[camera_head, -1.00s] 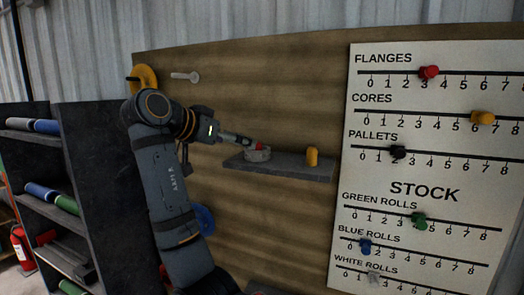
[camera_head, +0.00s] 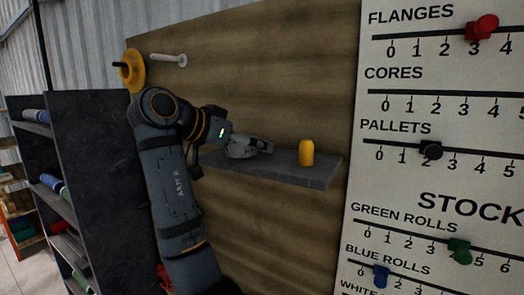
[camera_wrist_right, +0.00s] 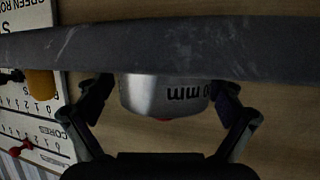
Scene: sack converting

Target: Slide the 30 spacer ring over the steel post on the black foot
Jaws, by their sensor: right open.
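A silver spacer ring (camera_wrist_right: 150,95) with an upside-down "mm" marking shows in the right wrist view, against the dark shelf (camera_wrist_right: 250,48). The digits before "mm" are only partly readable. My right gripper (camera_wrist_right: 163,93) is open, with one finger on each side of the ring; I cannot tell whether they touch it. In the head view my right gripper (camera_head: 254,147) is at the shelf (camera_head: 300,176) and hides most or all of the ring. I cannot make out a steel post on a black foot in either view. My left gripper is not in view.
A yellow knob-like piece (camera_head: 306,153) stands on the shelf just right of my gripper. The stock board (camera_head: 400,195) is further right. A pale peg (camera_head: 168,60) and a yellow flange (camera_head: 132,70) are on the wooden panel. A dark rack (camera_head: 90,130) stands left.

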